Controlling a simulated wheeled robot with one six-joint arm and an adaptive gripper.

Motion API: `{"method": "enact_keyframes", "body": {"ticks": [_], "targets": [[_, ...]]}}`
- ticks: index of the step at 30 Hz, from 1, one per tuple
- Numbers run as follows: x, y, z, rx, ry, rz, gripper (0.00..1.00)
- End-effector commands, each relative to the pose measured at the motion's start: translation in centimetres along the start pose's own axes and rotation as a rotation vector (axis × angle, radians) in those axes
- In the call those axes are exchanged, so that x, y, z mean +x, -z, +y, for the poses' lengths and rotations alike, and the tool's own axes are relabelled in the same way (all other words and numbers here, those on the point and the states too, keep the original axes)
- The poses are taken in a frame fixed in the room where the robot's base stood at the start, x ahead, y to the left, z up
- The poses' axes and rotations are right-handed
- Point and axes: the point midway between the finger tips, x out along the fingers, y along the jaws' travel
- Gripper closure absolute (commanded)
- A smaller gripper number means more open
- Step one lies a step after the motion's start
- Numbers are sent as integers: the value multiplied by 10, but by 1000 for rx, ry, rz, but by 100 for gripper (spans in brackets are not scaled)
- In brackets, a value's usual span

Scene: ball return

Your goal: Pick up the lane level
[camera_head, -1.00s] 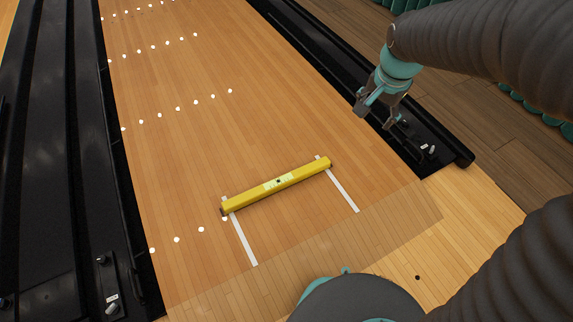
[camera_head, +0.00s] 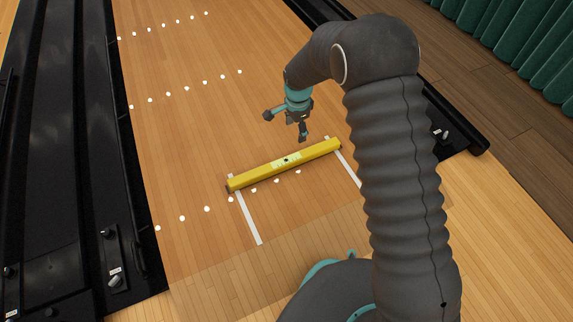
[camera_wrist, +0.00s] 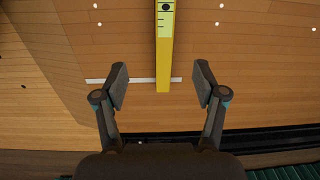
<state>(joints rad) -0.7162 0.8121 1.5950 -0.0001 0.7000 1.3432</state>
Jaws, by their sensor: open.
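The lane level is a long yellow bar (camera_head: 310,153) with a pale label and dark vial at its middle. It lies on the wooden lane across two white strips. My gripper (camera_head: 286,127) is above and just beyond the level in the head view, open and empty. In the wrist view the level (camera_wrist: 165,62) runs from the top edge down to an end between the open fingers (camera_wrist: 160,90). The fingers stand apart on either side of that end, not touching it. The far part of the level is cut off in the wrist view.
White strips (camera_head: 248,218) and rows of white dots mark the lane (camera_head: 190,140). A black gutter (camera_head: 85,150) with small fittings runs along the left. Another dark edge (camera_head: 462,135) lies right, partly hidden by my arm. The lane around the level is clear.

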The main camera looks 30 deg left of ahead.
Motion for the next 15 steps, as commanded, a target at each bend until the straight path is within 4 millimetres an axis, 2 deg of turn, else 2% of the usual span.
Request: {"method": "enact_keyframes", "body": {"ticks": [1, 4, 9, 15], "targets": [[17, -8, -3, 8, -10, -3, 29], [39, -20, -8, 27, -22, -5, 29], [59, -31, -12, 45, -32, -7, 29], [85, -33, -11, 50, -36, -7, 29]]}}
